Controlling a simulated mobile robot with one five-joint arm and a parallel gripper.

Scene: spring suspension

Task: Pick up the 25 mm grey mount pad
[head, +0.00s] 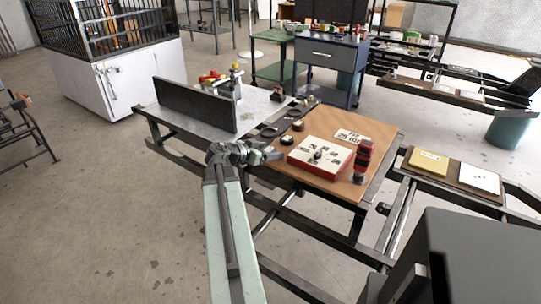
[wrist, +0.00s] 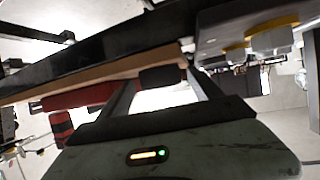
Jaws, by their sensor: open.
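My gripper (head: 270,154) is at the front edge of the workbench in the head view, open, with nothing seen between its jaws. A red and white tray (head: 320,154) with small dark parts on it sits to its right on the brown mat (head: 378,135). A small dark round part with a pale top (head: 287,140) and a tan round part (head: 298,125) lie just beyond the gripper. I cannot tell which small part is the 25 mm grey mount pad. In the wrist view the bench edge (wrist: 100,62) crosses tilted, close to the gripper; no pad is identifiable.
A white card with print (head: 352,136) lies behind the tray. A red and black upright object (head: 363,160) stands at its right. A tall dark plate (head: 195,104) stands on the bench's left part. A side shelf with a yellow packet (head: 428,162) is at the right.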

